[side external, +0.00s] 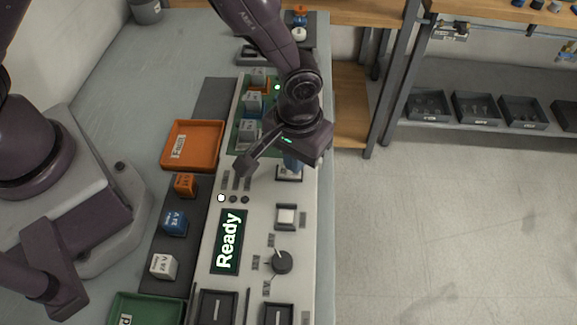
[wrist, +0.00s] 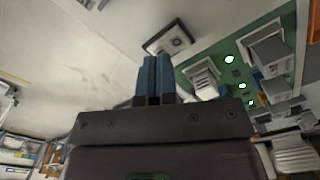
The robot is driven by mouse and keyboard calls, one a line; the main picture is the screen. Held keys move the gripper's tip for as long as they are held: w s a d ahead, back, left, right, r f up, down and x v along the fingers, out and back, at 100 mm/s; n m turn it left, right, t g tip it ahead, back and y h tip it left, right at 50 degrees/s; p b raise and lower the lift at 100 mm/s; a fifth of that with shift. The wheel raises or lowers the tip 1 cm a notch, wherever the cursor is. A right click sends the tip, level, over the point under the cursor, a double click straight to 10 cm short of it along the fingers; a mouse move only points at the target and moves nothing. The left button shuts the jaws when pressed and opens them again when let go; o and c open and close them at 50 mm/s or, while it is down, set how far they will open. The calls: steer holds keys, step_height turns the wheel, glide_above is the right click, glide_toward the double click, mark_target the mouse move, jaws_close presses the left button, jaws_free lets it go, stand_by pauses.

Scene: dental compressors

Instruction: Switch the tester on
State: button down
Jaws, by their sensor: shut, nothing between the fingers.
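The tester (side external: 306,240) is a long pale panel on the bench. Its display (side external: 229,241) is lit and reads "Ready". Beside it are a white square button (side external: 286,216) and a dark rotary knob (side external: 281,262). Of three small lamps, one (side external: 221,198) is lit white and two are dark. My gripper (side external: 291,168) points down over the panel's right part, above a dark-framed square plate (side external: 289,176) that its fingers partly hide. In the wrist view the blue fingers (wrist: 155,62) are together and empty, with the plate (wrist: 170,42) just past their tips. I cannot tell whether they touch it.
A green board (side external: 240,136) with grey modules lies behind the plate, with green lights lit. An orange tray (side external: 193,145), a green tray (side external: 145,309) and orange, blue (side external: 174,223) and white blocks stand left of the panel. Open floor lies to the right.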

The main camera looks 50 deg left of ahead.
mark_target(283, 173)
steer(key=shift+r, duration=2.7)
steer(key=shift+s+a+m, duration=0.1)
steer(key=shift+s+m, duration=0.05)
steer(key=shift+m, duration=0.25)
steer(key=shift+s+a+f+m+g, duration=0.15)
steer(key=shift+s+a+m, duration=0.1)
steer(key=shift+s+m, duration=0.15)
steer(key=shift+s+a+r+m+g, duration=0.15)
steer(key=shift+s+a+m, duration=0.15)
steer(key=shift+s, duration=0.15)
steer(key=s+a+r+t, duration=0.3)
steer(key=s+a+r, duration=0.2)
steer(key=a+r, duration=0.4)
steer(key=s+a+r+t, duration=0.3)
steer(key=s+a+r, duration=0.3)
steer(key=r, duration=0.8)
steer(key=a, duration=0.3)
steer(key=shift+s+a+m, duration=0.25)
steer(key=shift+a+m, duration=0.1)
steer(key=shift+m, duration=0.05)
